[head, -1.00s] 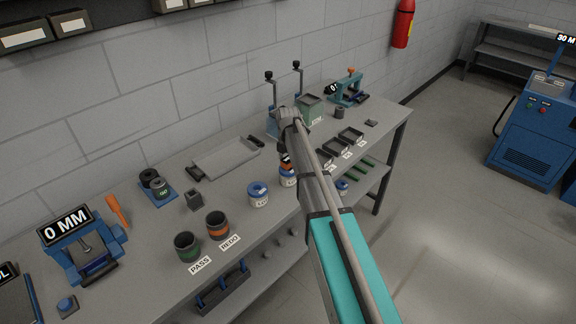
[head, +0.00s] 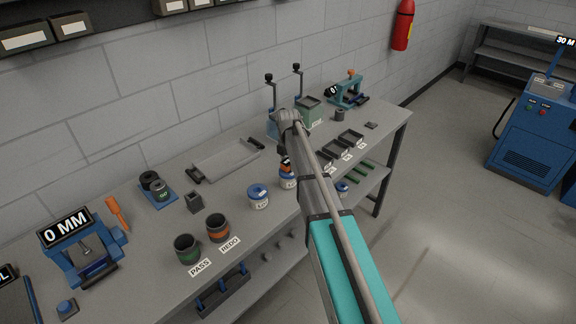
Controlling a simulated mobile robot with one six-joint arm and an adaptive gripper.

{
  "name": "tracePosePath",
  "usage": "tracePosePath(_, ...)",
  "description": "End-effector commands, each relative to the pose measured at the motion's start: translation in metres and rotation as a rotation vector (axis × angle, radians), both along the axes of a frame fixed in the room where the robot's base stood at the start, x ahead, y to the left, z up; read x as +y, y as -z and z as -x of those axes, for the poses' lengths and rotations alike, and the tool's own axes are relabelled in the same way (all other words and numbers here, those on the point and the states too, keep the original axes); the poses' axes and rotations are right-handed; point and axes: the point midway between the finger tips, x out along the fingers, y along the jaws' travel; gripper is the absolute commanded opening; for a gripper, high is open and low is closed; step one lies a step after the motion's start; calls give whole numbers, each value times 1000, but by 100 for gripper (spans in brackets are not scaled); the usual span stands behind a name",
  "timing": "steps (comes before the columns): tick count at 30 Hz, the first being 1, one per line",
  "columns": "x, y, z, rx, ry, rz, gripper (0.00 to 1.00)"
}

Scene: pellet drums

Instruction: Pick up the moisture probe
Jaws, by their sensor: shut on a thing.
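My gripper (head: 286,159) is in the middle of the head view, pointing down over the bench and largely hidden behind my own wrist. It is shut on a small orange and dark thing, which I take to be the moisture probe (head: 287,166); only a bit of it shows. A second such drum (head: 258,197) stands to the left.
On the bench (head: 150,275) are a green-banded cup (head: 187,249), an orange-banded cup (head: 217,228), a grey tray (head: 228,160) and an orange-handled tool (head: 117,213). Small dark trays (head: 335,150) lie right of my arm. A blue gauge (head: 82,250) stands at the left. The wall is close behind.

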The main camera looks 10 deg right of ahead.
Motion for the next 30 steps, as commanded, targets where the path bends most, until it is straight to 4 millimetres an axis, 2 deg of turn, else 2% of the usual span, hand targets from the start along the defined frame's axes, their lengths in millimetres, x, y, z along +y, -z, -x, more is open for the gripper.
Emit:
tracePosePath(11,0,-16,0,0,0,0,0)
tracePosePath(30,0,-80,0,0,0,0,0)
